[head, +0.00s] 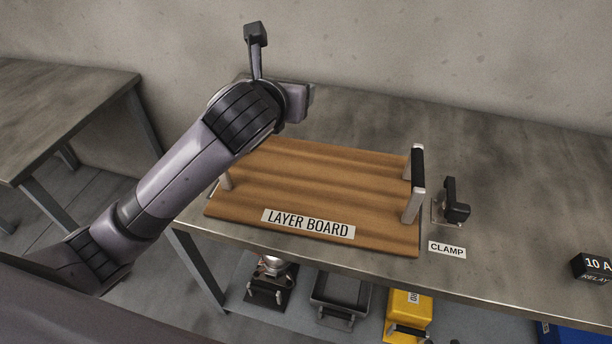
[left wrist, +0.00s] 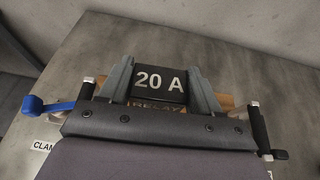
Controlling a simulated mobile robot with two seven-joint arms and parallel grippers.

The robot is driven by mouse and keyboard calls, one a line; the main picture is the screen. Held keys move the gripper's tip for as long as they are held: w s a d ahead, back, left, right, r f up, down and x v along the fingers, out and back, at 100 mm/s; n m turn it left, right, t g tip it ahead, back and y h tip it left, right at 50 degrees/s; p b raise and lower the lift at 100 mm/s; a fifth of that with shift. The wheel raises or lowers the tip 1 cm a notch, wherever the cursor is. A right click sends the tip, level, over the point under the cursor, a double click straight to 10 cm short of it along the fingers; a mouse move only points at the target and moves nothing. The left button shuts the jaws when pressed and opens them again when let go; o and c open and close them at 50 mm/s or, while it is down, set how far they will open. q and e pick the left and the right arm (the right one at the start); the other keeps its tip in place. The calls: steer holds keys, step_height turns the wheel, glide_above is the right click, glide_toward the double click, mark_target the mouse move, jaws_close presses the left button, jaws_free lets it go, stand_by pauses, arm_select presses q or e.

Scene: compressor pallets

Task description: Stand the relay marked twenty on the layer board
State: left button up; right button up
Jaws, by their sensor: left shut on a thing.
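The black relay marked 20 A (left wrist: 160,82) is between the fingers of my left gripper (left wrist: 158,90) in the left wrist view. The gripper is shut on it. The wooden layer board (head: 310,180) lies on the grey bench in the head view, with its name label at the front edge. Its wood shows in part behind the relay in the left wrist view (left wrist: 226,102). My left arm reaches over the board's back left part. It hides the gripper and the relay in the head view. I cannot tell whether the relay touches the board. My right gripper is not in view.
A handle (head: 414,184) stands at the board's right end. A black clamp (head: 455,203) is beyond it. A relay marked 10 A (head: 592,267) stands far right. The left wrist view shows a blue lever (left wrist: 48,106). The board's visible middle is bare.

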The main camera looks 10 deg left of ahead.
arm_select(q)
steer(key=b, duration=0.3)
glide_above(292, 179)
step_height(292, 179, down, 14)
steer(key=shift+f, duration=0.1)
step_height(292, 179, down, 4)
steer(key=shift+r, duration=0.2)
steer(key=shift+f, duration=0.2)
steer(key=shift+f, duration=0.1)
steer(key=o, duration=1.1)
steer(key=shift+f, duration=0.1)
steer(key=shift+c, duration=0.2)
steer(key=shift+r, duration=0.2)
steer(key=p+v, duration=0.1)
steer(key=v, duration=1.1)
